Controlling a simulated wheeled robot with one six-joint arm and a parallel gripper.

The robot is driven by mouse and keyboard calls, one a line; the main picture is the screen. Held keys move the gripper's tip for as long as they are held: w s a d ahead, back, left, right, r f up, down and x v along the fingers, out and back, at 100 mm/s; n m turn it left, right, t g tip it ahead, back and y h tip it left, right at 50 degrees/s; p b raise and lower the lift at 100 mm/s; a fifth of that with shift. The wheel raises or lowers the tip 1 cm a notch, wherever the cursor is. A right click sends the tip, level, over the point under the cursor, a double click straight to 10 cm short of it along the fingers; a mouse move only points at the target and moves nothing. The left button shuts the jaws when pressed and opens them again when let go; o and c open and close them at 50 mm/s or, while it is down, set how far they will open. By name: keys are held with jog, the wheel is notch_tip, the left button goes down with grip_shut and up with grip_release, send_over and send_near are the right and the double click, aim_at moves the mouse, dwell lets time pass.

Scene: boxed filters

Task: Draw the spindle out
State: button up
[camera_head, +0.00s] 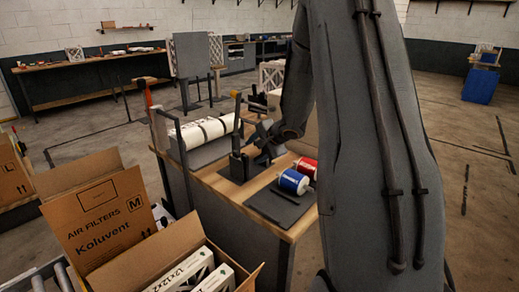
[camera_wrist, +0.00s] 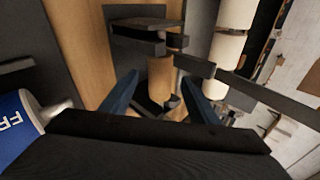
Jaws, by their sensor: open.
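My gripper (camera_head: 266,140) is over the wooden bench, beside a black upright stand. In the wrist view its two dark blue fingers (camera_wrist: 158,98) are apart, with nothing held between them. A tan, cylinder-like piece (camera_wrist: 160,78) shows between and beyond the fingers, below a black bracket (camera_wrist: 143,30). I cannot tell whether it is the spindle. No spindle is clearly identifiable.
An open carton (camera_head: 105,218) holding filters is at the front left. My arm hides the bench's right side.

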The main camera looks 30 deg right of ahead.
aim_at(254, 154)
jog(key=shift+w+a+f, duration=0.1)
jog(key=shift+w+f, duration=0.25)
grip_shut()
jog(key=shift+r, duration=0.1)
jog(key=shift+r+p, duration=1.5)
jog(key=shift+p, duration=1.15)
jog(key=shift+r+p, duration=1.6)
jog(key=shift+p, duration=0.75)
notch_tip(254, 154, up, 9)
dwell(0.3)
